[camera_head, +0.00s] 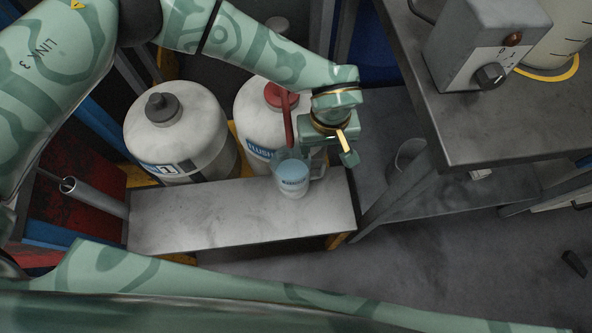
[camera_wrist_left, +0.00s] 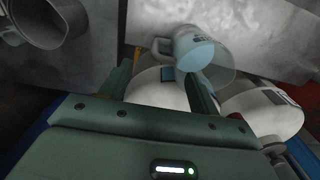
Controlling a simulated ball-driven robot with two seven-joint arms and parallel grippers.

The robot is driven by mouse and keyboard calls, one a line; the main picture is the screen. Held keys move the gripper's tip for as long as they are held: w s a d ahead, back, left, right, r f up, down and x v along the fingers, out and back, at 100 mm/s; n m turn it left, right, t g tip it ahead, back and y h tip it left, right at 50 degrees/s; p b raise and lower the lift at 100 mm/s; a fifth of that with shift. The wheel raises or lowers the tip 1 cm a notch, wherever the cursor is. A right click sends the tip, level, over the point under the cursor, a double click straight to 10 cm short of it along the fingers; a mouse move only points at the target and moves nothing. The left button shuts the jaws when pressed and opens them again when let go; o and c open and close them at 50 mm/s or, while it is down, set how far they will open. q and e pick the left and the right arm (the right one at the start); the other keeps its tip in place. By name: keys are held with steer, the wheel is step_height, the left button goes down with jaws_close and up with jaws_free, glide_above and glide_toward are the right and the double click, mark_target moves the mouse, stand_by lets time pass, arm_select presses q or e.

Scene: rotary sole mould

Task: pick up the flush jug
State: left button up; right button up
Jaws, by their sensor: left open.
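The flush jug (camera_head: 292,181) is a clear jug with blue liquid and a label, upright on a grey metal bench, its handle (camera_head: 318,166) toward the right. My left gripper (camera_head: 328,148) is just right of and above the jug, near its handle side. In the left wrist view the jug (camera_wrist_left: 205,58) shows ahead, with its pale handle beyond the gap between the open fingers of the left gripper (camera_wrist_left: 160,78). Nothing is between the fingers, and I cannot tell whether they touch the handle. My right gripper is out of view.
The grey bench (camera_head: 200,225) has clear room left of the jug. A white drum (camera_head: 265,115) marked flush, with a red pump, stands behind it, another white drum (camera_head: 175,125) to the left. A grey cup-like vessel (camera_head: 407,160) and a metal table (camera_head: 470,125) are to the right.

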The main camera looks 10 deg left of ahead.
mark_target(319, 160)
arm_select(q)
steer(key=f+b, duration=0.1)
steer(key=f, duration=0.3)
steer(key=f+b, duration=0.1)
steer(key=shift+s+a+f+b, duration=0.1)
steer(key=shift+a+f+b, duration=0.15)
steer(key=shift+f+b, duration=0.15)
steer(key=shift+f, duration=0.4)
steer(key=shift+r, duration=0.1)
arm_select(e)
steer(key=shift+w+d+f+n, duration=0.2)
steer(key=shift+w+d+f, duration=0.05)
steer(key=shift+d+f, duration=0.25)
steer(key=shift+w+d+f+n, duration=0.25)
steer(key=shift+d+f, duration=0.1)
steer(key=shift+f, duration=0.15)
arm_select(q)
jaws_close()
